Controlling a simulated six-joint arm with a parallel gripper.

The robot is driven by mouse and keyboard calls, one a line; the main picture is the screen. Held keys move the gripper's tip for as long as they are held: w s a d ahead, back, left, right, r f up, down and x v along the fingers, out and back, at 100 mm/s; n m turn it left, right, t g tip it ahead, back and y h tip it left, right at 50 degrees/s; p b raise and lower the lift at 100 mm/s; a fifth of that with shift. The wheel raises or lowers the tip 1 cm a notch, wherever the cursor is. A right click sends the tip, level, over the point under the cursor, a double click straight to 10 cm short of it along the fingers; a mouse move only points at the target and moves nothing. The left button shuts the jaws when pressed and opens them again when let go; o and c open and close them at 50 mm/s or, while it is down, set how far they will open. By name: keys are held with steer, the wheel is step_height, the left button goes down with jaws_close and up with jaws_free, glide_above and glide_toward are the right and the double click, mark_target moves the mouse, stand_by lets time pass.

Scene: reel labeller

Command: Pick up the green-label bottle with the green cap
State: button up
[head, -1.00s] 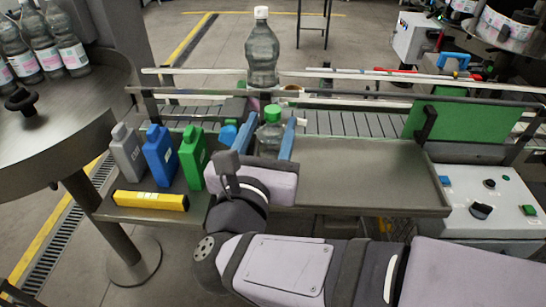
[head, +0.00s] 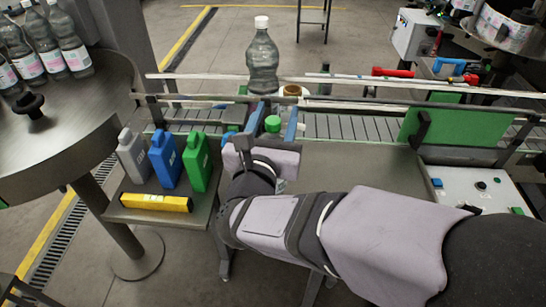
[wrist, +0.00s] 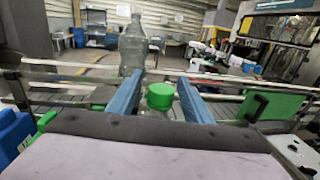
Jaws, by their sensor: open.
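The bottle with the green cap (head: 273,124) stands between my gripper's two blue fingers in the head view; its body is mostly hidden behind my wrist. The wrist view shows the green cap (wrist: 160,96) and a little of the clear bottle below it, between the fingers; its label is hidden. My gripper (head: 274,122) is open, with one finger on each side of the bottle.
A clear bottle with a white cap (head: 262,56) stands behind, at the conveyor (head: 345,127) rails. Grey (head: 132,155), blue (head: 165,160) and green (head: 197,162) jugs and a yellow level (head: 156,202) sit left of my gripper. The tray right of it (head: 350,165) has bare room.

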steer(key=shift+w, duration=0.35)
jaws_close()
stand_by(1.2)
